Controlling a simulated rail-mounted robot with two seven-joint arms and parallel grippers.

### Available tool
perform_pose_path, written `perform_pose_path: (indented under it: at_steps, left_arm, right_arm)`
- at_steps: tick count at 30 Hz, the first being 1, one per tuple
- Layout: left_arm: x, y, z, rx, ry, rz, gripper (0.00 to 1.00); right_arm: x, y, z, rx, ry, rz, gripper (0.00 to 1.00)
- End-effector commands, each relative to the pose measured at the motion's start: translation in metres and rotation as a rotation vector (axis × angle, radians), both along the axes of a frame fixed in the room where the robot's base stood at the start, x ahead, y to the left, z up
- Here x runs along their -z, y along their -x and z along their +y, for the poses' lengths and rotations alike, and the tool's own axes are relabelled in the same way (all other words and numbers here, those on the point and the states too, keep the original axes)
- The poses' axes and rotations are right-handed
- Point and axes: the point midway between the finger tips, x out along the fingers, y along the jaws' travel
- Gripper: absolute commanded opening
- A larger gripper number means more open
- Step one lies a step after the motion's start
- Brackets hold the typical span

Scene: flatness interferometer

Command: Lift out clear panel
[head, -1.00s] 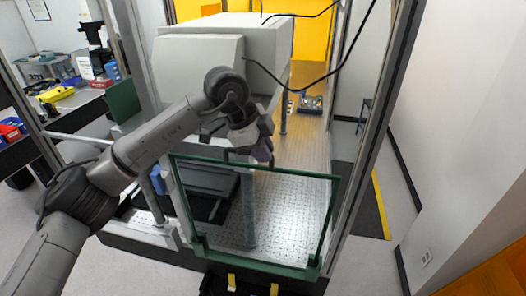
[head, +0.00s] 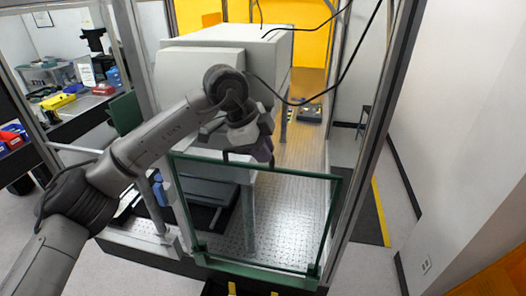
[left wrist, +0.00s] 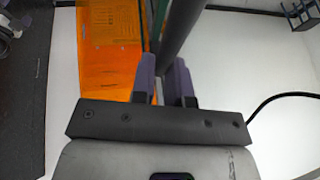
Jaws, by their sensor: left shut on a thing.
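The clear panel (head: 334,215) is a see-through sheet with a green border. It stands upright at the front of the machine enclosure in the head view. The exact contact is partly hidden by the fingers and wrist. My right gripper is not in view.
A green bottom rail (head: 258,270) lies at the panel's foot. Metal posts (head: 362,130) frame the opening. A large white housing (head: 215,65) is just behind my left arm, with black cables (head: 345,70) hanging near it. Open floor (head: 395,255) lies to the right.

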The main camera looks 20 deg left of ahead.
Motion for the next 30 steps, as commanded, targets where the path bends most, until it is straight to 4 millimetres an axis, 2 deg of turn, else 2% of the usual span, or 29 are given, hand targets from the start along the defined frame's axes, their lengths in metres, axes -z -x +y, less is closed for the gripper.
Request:
perform_pose_path:
  at_steps: [1,30]
  left_arm:
    - [-0.007,0.0,0.0,0.001,0.002,-0.006,0.0]
    - [-0.046,0.0,0.0,0.0,0.002,-0.004,0.0]
  right_arm:
    - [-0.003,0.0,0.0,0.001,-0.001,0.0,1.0]
    - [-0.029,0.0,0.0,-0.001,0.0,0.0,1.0]
